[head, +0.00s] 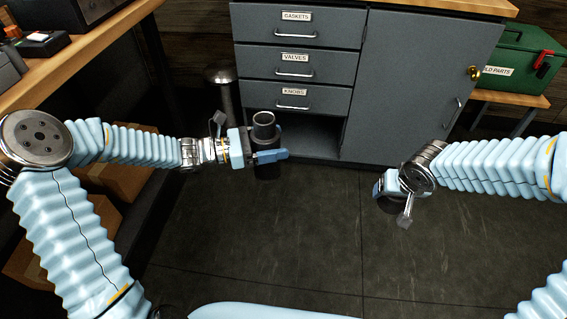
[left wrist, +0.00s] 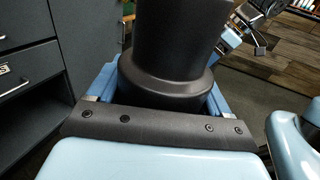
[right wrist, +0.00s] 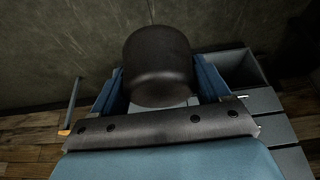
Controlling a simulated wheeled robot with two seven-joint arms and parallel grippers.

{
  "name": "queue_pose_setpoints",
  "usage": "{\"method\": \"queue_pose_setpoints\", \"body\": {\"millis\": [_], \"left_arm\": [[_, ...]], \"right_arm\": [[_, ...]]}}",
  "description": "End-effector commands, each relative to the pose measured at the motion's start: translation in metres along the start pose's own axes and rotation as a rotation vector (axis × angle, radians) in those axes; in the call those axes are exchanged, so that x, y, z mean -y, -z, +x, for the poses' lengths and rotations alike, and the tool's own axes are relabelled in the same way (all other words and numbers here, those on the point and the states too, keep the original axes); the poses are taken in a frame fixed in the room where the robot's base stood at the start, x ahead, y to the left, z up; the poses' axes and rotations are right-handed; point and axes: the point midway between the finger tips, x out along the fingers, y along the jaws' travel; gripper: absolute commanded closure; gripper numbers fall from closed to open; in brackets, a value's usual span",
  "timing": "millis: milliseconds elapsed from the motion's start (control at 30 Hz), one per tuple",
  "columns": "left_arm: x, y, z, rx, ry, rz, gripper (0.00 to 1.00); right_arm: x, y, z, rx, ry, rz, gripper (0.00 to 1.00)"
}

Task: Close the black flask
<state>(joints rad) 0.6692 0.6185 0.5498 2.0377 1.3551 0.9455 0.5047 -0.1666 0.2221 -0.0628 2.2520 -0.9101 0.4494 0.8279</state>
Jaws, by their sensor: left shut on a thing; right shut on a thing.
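The black flask (head: 264,120) is upright in my left gripper (head: 268,156), in front of the grey cabinet. Its top end looks open in the head view. The left wrist view shows the flask's dark body (left wrist: 168,50) between the blue fingers. My right gripper (head: 384,188) is shut on a dark rounded cylinder, which looks like the flask's lid (right wrist: 158,65) in the right wrist view. In the head view this lid is mostly hidden by the gripper. The two grippers are well apart, with the right one to the right of the flask.
The grey cabinet (head: 420,90) has drawers labelled gaskets, valves and knobs (head: 292,98), with an open space below them. A dark bin (head: 223,90) stands left of it. A green parts box (head: 515,65) is at the far right. The floor (head: 290,240) between my arms is clear.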

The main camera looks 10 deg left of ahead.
Motion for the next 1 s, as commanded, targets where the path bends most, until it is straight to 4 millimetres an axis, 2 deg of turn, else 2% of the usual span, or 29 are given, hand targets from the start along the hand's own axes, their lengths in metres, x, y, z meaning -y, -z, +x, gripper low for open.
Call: {"method": "queue_pose_setpoints", "body": {"millis": [33, 167, 267, 400, 500, 700, 1000], "left_arm": [[-0.002, -0.018, -0.007, -0.003, -0.047, 0.009, 0.83], [-0.009, -0.067, -0.025, -0.004, -0.208, 0.012, 0.83], [-0.017, -0.117, -0.041, -0.004, -0.375, 0.019, 0.83], [-0.031, -0.197, -0.066, 0.004, -0.623, 0.020, 0.83], [-0.039, -0.241, -0.080, 0.007, -0.750, 0.013, 0.83], [-0.049, -0.306, -0.100, 0.009, -0.932, 0.008, 0.83], [-0.055, -0.380, -0.124, 0.010, -1.137, 0.007, 0.83]], "right_arm": [[0.000, 0.000, 0.000, 0.000, 0.000, 0.000, 0.54], [0.000, 0.000, 0.000, 0.000, 0.000, 0.000, 0.54], [0.000, 0.000, 0.000, 0.000, 0.000, 0.000, 0.54], [0.000, 0.000, 0.000, 0.000, 0.000, 0.000, 0.54], [0.000, 0.000, 0.000, 0.000, 0.000, 0.000, 0.54], [0.000, 0.000, 0.000, 0.000, 0.000, 0.000, 0.54], [0.000, 0.000, 0.000, 0.000, 0.000, 0.000, 0.54]]}}
